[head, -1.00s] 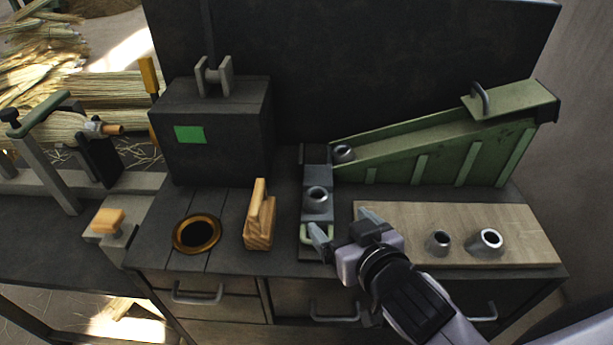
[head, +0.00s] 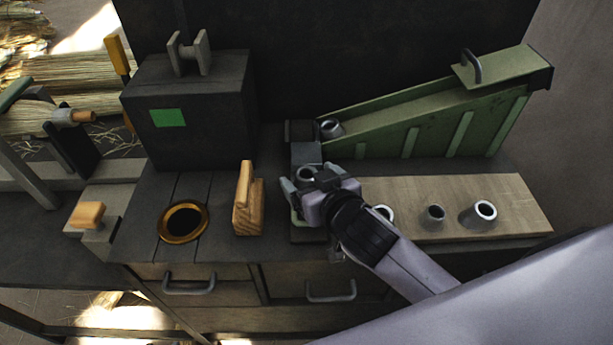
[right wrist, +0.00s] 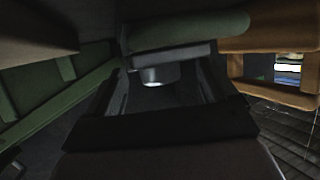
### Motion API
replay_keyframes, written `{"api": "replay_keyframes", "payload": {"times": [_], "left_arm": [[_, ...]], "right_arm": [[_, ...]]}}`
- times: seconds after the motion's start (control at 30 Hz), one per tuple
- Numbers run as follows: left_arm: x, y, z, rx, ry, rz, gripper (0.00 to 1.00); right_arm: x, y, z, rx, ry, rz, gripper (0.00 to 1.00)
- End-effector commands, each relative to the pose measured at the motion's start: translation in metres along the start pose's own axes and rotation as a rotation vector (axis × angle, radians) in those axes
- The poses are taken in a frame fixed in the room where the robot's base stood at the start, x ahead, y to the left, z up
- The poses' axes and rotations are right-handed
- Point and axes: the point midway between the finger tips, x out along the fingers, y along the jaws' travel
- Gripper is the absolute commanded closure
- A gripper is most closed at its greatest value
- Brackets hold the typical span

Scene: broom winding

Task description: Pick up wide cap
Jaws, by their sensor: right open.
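Several grey metal caps are in the head view. One cap (head: 306,174) sits in the dark holder (head: 306,152) at the chute's foot; my right gripper (head: 307,184) is open right at it, partly covering it. I cannot tell whether the fingers touch it. A pale metal cap (right wrist: 157,76) shows between dark walls in the right wrist view. The widest-looking cap (head: 482,213) stands at the right of the wooden board, with a smaller cap (head: 434,214) left of it. Another cap (head: 384,213) is partly hidden by my arm. My left gripper is out of view.
A green sloping chute (head: 430,112) rises behind the board (head: 520,207), with a cap (head: 331,128) at its low end. A wooden block (head: 248,214) and a brass-rimmed hole (head: 166,232) lie left of the holder. A dark box (head: 215,110) stands behind them.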

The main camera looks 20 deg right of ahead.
Motion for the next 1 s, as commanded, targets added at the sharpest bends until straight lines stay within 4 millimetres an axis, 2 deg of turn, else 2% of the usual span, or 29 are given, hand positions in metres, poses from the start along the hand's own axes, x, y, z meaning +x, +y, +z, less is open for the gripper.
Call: {"api": "replay_keyframes", "payload": {"times": [0.27,0.3,0.37,0.4,0.47,0.83,1.0], "left_arm": [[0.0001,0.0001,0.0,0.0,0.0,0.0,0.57],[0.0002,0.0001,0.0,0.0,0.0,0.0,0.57],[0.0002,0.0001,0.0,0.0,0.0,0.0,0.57],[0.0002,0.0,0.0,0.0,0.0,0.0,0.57],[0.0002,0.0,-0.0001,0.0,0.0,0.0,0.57],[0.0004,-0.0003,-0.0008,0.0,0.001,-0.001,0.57],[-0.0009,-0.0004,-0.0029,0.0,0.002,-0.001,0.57]], "right_arm": [[0.0034,-0.0002,-0.0001,0.001,0.0,0.0,0.14],[0.0034,-0.0002,-0.0001,0.001,0.0,0.0,0.21],[0.0033,-0.0002,0.0,0.001,0.0,0.0,0.4],[0.0033,-0.0002,0.0,0.001,0.0,0.0,0.53],[0.0033,-0.0001,0.0,0.001,0.0,0.0,0.73],[0.0029,-0.0001,-0.0007,0.001,0.0,0.0,0.74],[-0.0004,-0.0001,-0.0098,0.003,0.002,0.001,0.74]]}}
